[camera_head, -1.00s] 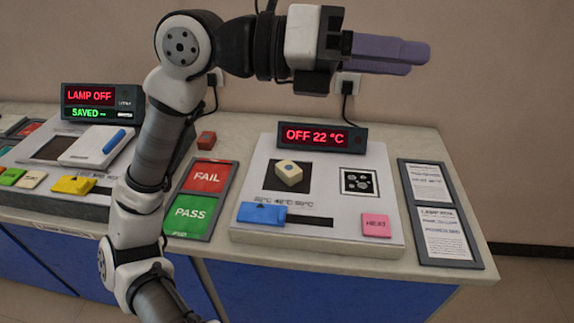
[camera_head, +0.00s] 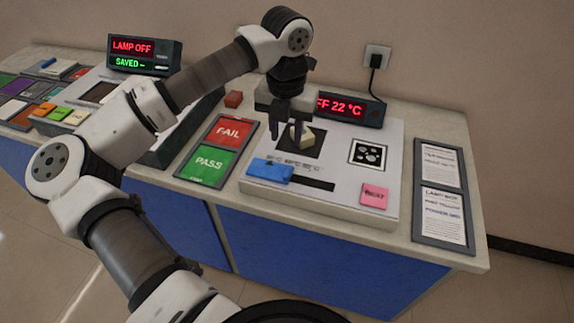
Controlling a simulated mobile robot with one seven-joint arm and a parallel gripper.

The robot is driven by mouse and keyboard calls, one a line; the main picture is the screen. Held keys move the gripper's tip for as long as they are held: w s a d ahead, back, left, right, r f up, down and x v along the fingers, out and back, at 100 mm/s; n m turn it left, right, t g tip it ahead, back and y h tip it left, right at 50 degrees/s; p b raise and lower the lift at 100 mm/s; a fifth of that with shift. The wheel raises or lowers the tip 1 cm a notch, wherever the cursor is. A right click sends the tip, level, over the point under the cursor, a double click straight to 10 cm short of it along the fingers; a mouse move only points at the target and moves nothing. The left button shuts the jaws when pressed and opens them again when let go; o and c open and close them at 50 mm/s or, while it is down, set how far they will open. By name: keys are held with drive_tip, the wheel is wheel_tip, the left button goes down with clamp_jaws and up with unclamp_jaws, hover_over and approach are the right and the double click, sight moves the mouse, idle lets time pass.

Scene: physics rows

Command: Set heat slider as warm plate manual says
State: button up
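The blue heat slider knob (camera_head: 270,170) sits at the left end of its dark slot (camera_head: 315,184) on the white warm plate unit (camera_head: 344,199). Small temperature marks above the slot are too blurred to read. The red display (camera_head: 345,106) shows 22 °C, its first letter hidden by my gripper. A cream block (camera_head: 304,137) is at the dark plate, partly behind a finger. My gripper (camera_head: 285,138) points down with its fingers apart, above and behind the knob; I cannot tell whether it touches the block. The pink HEAT button (camera_head: 375,195) is right of the slot.
Two printed cards (camera_head: 443,214) lie on the right, one headed LAMP BOX; their small text is unreadable. FAIL (camera_head: 228,131) and PASS (camera_head: 210,164) panels lie left of the unit. A lamp display (camera_head: 143,55) reads LAMP OFF, SAVED. My arm crosses the left side.

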sight(287, 172)
wheel_tip(287, 172, down, 11)
drive_tip(key=p, duration=0.2)
drive_tip(key=shift+d+f+p, duration=0.1)
drive_tip(key=shift+f+p, duration=0.05)
drive_tip(key=shift+p, duration=0.15)
drive_tip(key=shift+c, duration=0.4)
clamp_jaws()
